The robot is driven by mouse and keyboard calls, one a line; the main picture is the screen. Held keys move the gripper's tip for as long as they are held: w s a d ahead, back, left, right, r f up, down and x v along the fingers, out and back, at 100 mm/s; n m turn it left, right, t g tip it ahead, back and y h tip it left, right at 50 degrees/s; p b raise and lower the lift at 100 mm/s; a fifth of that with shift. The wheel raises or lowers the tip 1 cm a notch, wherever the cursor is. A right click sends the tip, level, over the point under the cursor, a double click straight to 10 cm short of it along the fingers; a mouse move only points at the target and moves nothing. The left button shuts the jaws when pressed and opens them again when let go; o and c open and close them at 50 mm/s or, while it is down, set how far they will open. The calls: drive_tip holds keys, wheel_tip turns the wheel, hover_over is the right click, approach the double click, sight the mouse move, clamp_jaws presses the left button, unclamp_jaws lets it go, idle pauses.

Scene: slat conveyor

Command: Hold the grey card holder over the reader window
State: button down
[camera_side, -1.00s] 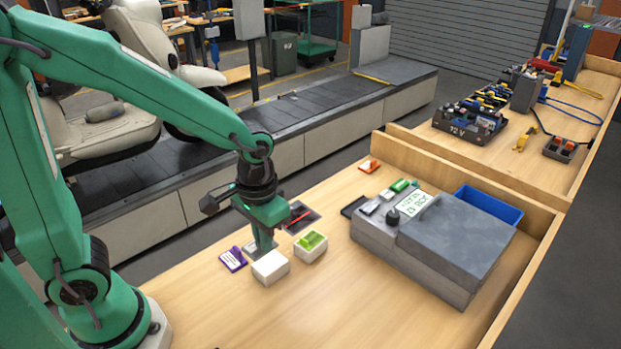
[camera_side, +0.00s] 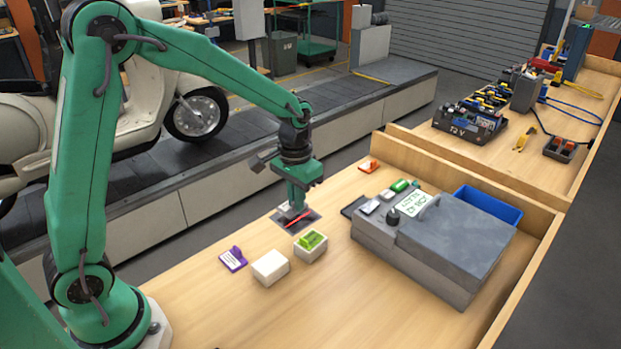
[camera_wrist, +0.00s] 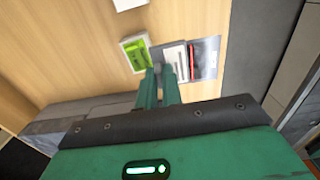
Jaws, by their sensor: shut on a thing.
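My gripper (camera_side: 293,209) is shut on the grey card holder (camera_side: 285,207), which carries a white card. The gripper points down over the dark square plate (camera_side: 312,218) with a red line, which looks like the reader window. In the wrist view the card holder (camera_wrist: 175,59) lies over the left part of the plate (camera_wrist: 208,62), with the red line uncovered just to its right. My fingers (camera_wrist: 160,84) hide the holder's near corner. I cannot tell whether the holder touches the plate.
A white box with a green card holder (camera_side: 313,240) stands close in front of the plate. Another white box (camera_side: 270,267) and a purple card holder (camera_side: 233,259) lie nearer. A grey machine (camera_side: 440,240) stands right; an orange holder (camera_side: 368,166) lies behind. The front bench is clear.

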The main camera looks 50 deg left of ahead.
drive_tip(key=w+a+f, duration=0.2)
drive_tip(key=w+a, duration=0.3)
drive_tip(key=shift+w, duration=0.35)
drive_tip(key=shift+f, duration=0.25)
drive_tip(key=shift+f, duration=2.9)
wheel_tip(320, 180, up, 6)
